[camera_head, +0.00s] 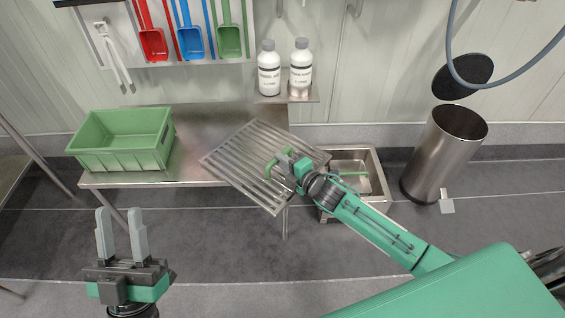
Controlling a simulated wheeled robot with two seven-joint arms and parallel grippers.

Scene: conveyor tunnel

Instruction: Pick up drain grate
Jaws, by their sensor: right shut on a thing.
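The drain grate (250,158) is a square slatted metal grate in the middle of the head view. It is tilted and overlaps the table's right front edge; I cannot tell how far it is above the table. My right gripper (284,163) is shut on the grate near its right side, and the gripper hides a little of the slats. My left gripper (122,235) is at the lower left, fingers pointing up and apart, empty, well away from the grate.
A green crate (120,160) stands on the left of the metal table (190,128). A floor basin (372,160) lies right of the grate. A steel bin (440,160) stands farther right. Two white bottles (269,75) stand on a wall shelf behind the grate.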

